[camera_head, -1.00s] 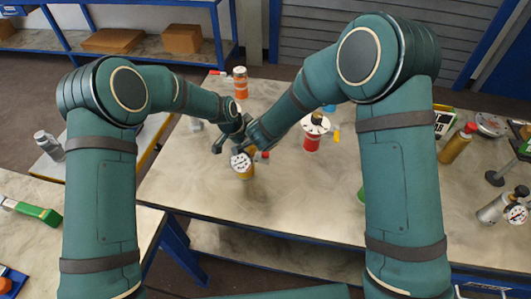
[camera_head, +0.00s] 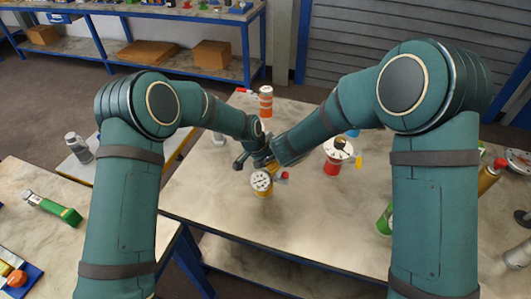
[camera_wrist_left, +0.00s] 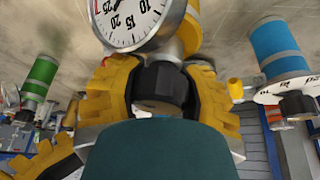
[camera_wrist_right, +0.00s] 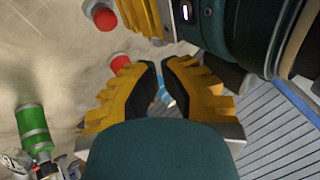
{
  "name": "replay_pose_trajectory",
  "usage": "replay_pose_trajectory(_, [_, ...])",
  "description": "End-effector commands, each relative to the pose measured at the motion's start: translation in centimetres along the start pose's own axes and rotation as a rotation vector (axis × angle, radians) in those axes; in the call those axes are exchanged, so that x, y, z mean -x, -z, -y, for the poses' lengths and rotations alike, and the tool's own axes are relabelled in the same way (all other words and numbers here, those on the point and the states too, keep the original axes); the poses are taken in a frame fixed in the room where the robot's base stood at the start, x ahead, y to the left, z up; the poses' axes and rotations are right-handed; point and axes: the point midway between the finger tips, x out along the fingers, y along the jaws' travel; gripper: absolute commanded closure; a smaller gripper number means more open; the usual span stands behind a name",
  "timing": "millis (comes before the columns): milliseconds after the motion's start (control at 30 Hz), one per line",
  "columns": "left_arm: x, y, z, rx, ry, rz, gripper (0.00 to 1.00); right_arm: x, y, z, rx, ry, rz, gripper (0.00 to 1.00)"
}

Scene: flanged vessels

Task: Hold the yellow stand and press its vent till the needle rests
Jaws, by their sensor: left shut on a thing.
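The yellow stand (camera_head: 263,194) stands on the table with a round white gauge (camera_head: 262,181) facing me and a red knob (camera_head: 284,176) at its right side. My left gripper (camera_head: 241,163) is shut on it just behind the gauge. In the left wrist view the fingers (camera_wrist_left: 160,90) flank a black part under the gauge dial (camera_wrist_left: 127,18). The dial is cut off and its needle is unclear.
An orange-banded can (camera_head: 265,101) stands behind. A red vessel with a white flange (camera_head: 338,150) stands to the right, and a green vessel (camera_head: 384,220) is partly behind my right arm. The table front (camera_head: 310,235) is clear.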

Motion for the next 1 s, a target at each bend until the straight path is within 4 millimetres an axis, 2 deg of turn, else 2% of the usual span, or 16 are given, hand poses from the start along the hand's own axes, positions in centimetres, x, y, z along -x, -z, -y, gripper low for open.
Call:
replay_pose_trajectory(700, [0.10,0.12,0.04,0.000,0.002,-0.002,1.00,0.00,0.01,0.00,0.000,0.000,0.000,1.00])
replay_pose_trajectory(733, [0.10,0.12,0.04,0.000,0.002,-0.002,0.54,0.00,0.00,0.00,0.000,0.000,0.000,1.00])
replay_pose_trajectory(800, [0.09,0.11,0.04,0.000,0.001,-0.002,0.29,0.00,0.00,0.00,0.000,0.000,0.000,1.00])
replay_pose_trajectory(833, [0.08,0.11,0.03,0.000,0.001,-0.002,0.23,0.00,0.00,0.00,0.000,0.000,0.000,1.00])
replay_pose_trajectory(1000, [0.04,0.06,0.01,0.000,0.001,-0.001,0.23,0.00,0.01,0.00,0.000,0.000,0.000,1.00])
